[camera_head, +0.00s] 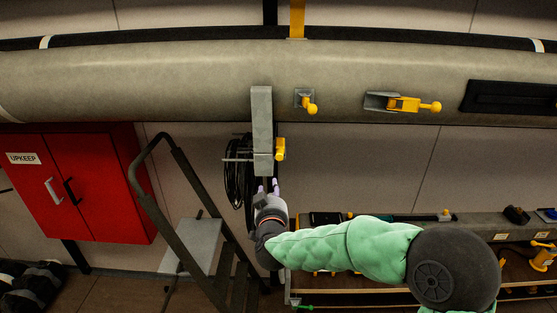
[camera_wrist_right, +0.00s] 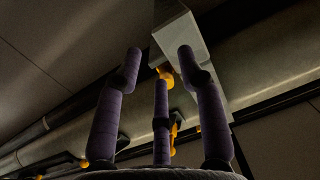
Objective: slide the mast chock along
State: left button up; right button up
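A tall grey block (camera_head: 262,105), which I take to be the mast chock, sits against the front of the long grey spar (camera_head: 180,85) and hangs below it. A yellow knob (camera_head: 280,149) is on its lower right side. My right gripper (camera_head: 268,184) is just below the block's lower end, fingers pointing up. In the right wrist view its purple fingers (camera_wrist_right: 160,62) are spread, with nothing seen held between them. The grey block (camera_wrist_right: 186,42) and yellow knob (camera_wrist_right: 166,75) show beyond the fingertips; contact cannot be told. My left gripper is out of view.
Yellow-handled latches (camera_head: 405,104) are on the spar to the right. A red cabinet (camera_head: 105,195) and step ladder (camera_head: 180,215) stand at left. Coiled black cable (camera_head: 237,180) hangs behind the block. A shelf with tools (camera_head: 485,222) lies at lower right.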

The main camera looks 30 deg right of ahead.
jog(key=m+h+p, duration=0.1)
send_near(279, 160)
jog(key=x, duration=0.3)
jog(key=shift+h, duration=0.4)
jog(key=x, duration=0.6)
jog(key=shift+w+d+f, duration=0.1)
jog(key=shift+w+f, duration=0.1)
jog(key=shift+w, duration=0.2)
jog(key=shift+w+d+r, duration=0.15)
jog(key=shift+w+d, duration=0.05)
jog(key=shift+w, duration=0.05)
jog(key=shift+s+a+r, duration=0.15)
jog(key=shift+s+r, duration=0.05)
jog(key=shift+s, duration=0.05)
jog(key=c, duration=0.3)
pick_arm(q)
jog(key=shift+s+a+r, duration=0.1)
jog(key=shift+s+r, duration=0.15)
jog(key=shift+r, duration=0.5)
pick_arm(e)
grip_shut()
